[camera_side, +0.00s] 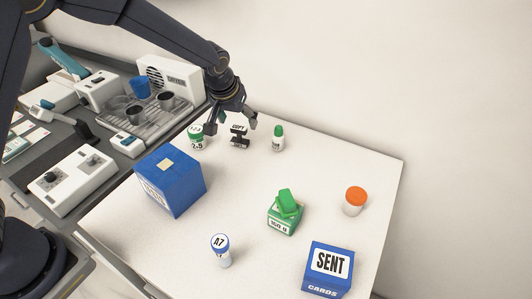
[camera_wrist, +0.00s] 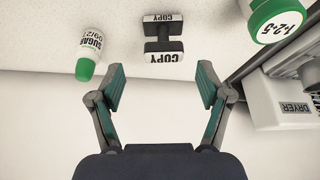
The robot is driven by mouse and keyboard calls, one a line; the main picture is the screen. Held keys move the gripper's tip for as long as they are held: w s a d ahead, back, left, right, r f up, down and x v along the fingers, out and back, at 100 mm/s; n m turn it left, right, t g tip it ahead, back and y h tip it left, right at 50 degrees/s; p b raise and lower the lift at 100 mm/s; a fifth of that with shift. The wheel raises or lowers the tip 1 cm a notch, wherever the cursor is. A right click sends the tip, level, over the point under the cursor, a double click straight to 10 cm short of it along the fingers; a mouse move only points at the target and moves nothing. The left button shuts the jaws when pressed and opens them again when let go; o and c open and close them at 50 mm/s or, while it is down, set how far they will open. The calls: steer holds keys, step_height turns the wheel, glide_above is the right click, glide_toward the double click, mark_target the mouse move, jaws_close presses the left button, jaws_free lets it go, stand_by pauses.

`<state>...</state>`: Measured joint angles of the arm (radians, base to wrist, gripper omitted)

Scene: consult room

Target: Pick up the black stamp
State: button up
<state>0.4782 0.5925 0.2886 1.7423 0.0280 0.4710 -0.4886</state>
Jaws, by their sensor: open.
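The black stamp (camera_side: 239,137) stands at the back of the white table, with a white COPY label on it. In the wrist view the black stamp (camera_wrist: 163,38) shows at top centre, beyond the fingertips and roughly in line with the gap between them. My gripper (camera_side: 231,124) is open and empty, its fingers at either side of the stamp in the side view. In the wrist view my gripper (camera_wrist: 162,82) has its green-padded fingers spread wide. No contact with the stamp shows.
A green-capped bottle (camera_side: 278,138) stands just right of the stamp and a green-lidded jar (camera_side: 196,138) just left.

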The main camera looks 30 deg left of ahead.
mark_target(238, 127)
steer(key=x, duration=0.4)
steer(key=shift+s+a+f, duration=0.15)
steer(key=shift+a+f, duration=0.05)
steer(key=shift+f, duration=0.1)
steer(key=shift+c, duration=0.4)
steer(key=c, duration=1.2)
